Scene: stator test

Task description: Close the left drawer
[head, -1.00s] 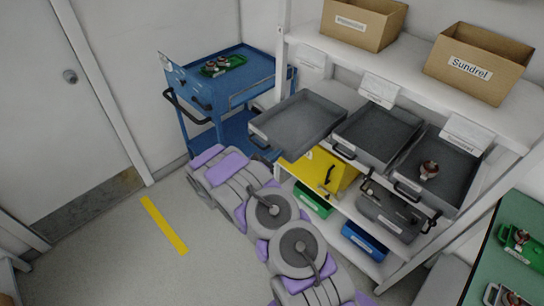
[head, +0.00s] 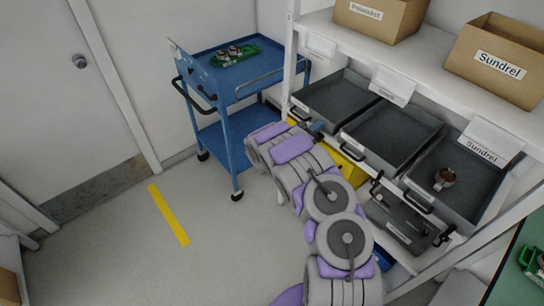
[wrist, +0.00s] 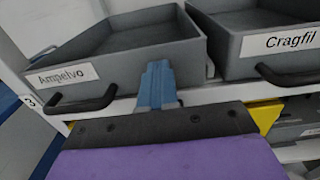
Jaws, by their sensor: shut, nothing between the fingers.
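The left drawer (head: 334,101) is a grey, empty, open-topped tray on the shelf unit in the head view. In the wrist view the left drawer (wrist: 130,42) carries the label "Ampelvo" and a black handle (wrist: 82,101). Its front looks about in line with the drawer to its right. My gripper (wrist: 157,72) is shut and empty, its blue fingers up against the drawer's front, right of the handle. I cannot tell if they touch. In the head view my gripper (head: 318,128) is mostly hidden behind my arm.
The middle drawer (head: 392,137) is empty; the right drawer (head: 462,178) holds a small brown part (head: 445,178). A yellow bin (head: 352,150) sits below. Cardboard boxes (head: 496,60) stand above. A blue cart (head: 232,101) stands left of the shelf unit. The floor (head: 120,230) at left is clear.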

